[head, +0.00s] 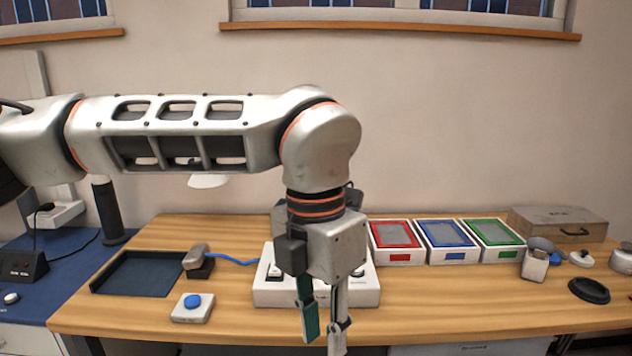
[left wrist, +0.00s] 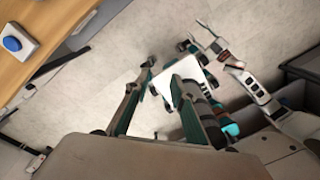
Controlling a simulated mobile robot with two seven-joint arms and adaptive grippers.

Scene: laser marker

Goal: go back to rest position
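My left arm reaches across the head view from the left and bends down at the wrist. My left gripper (head: 324,335) points down in front of the white box with buttons (head: 268,290), close to the table's front edge. Its two fingers are apart with nothing between them. In the left wrist view the fingers of the left gripper (left wrist: 155,95) are also spread, with floor and parts of my own body behind them. The left wrist hides part of the white box.
The wooden table (head: 130,315) bears a dark tray (head: 140,275), a blue button (head: 193,302), and red (head: 397,258), blue (head: 455,256) and green (head: 497,254) bins.

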